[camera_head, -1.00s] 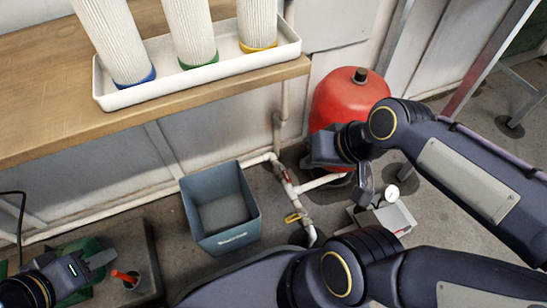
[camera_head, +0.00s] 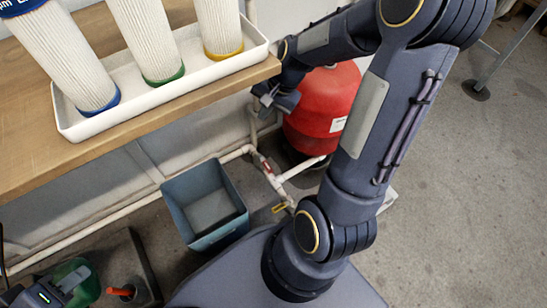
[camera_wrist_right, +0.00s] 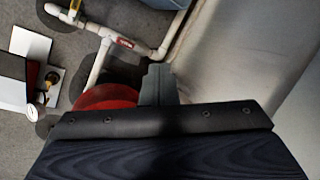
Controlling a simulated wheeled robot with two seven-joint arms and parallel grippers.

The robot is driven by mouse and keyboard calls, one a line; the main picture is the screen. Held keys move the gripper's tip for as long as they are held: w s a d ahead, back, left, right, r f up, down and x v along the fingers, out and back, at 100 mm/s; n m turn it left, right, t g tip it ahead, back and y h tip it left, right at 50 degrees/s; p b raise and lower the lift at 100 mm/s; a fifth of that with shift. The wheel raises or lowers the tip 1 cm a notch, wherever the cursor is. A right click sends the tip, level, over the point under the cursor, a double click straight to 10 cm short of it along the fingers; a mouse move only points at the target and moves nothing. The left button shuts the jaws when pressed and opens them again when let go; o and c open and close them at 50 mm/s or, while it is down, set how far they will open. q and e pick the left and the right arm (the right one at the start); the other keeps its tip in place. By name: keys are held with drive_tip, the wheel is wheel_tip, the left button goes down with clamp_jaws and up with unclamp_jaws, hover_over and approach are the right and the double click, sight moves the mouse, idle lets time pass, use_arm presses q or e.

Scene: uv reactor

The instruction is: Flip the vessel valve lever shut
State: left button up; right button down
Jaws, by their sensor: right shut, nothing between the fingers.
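The red vessel (camera_head: 325,108) stands on the floor behind my right arm, partly hidden. White pipes run beside it, with a red piece (camera_head: 265,167) and a yellow lever (camera_head: 279,207); I cannot tell which is the vessel valve lever. The right wrist view shows the red piece (camera_wrist_right: 125,43), the yellow lever (camera_wrist_right: 75,5) and part of the vessel (camera_wrist_right: 105,97). My right gripper (camera_head: 266,97) is left of the vessel, above the pipes; its fingers (camera_wrist_right: 158,83) are shut and empty. My left gripper (camera_head: 78,280) is low at bottom left, its opening unclear.
A wooden bench (camera_head: 130,130) carries a white tray (camera_head: 190,88) with white filter cartridges, near my right gripper. A grey-blue bin (camera_head: 205,205) stands on the floor left of the pipes. An orange-handled item (camera_head: 121,291) is beside my left gripper.

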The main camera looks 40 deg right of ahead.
drive_tip(key=w+d+f+m+g+p, duration=0.15)
drive_tip(key=d+f+m, duration=0.25)
drive_tip(key=f, duration=0.8)
drive_tip(key=m+g, duration=0.1)
drive_tip(key=m, duration=0.2)
approach(267, 166)
wheel_tip(267, 166, up, 2)
drive_tip(key=d, duration=0.3)
drive_tip(key=shift+s+r, duration=0.1)
drive_tip(key=shift+s, duration=0.25)
drive_tip(key=shift+a, duration=0.1)
drive_tip(key=b+x, duration=0.4)
drive_tip(key=x, duration=0.6)
drive_tip(key=shift+d, duration=0.2)
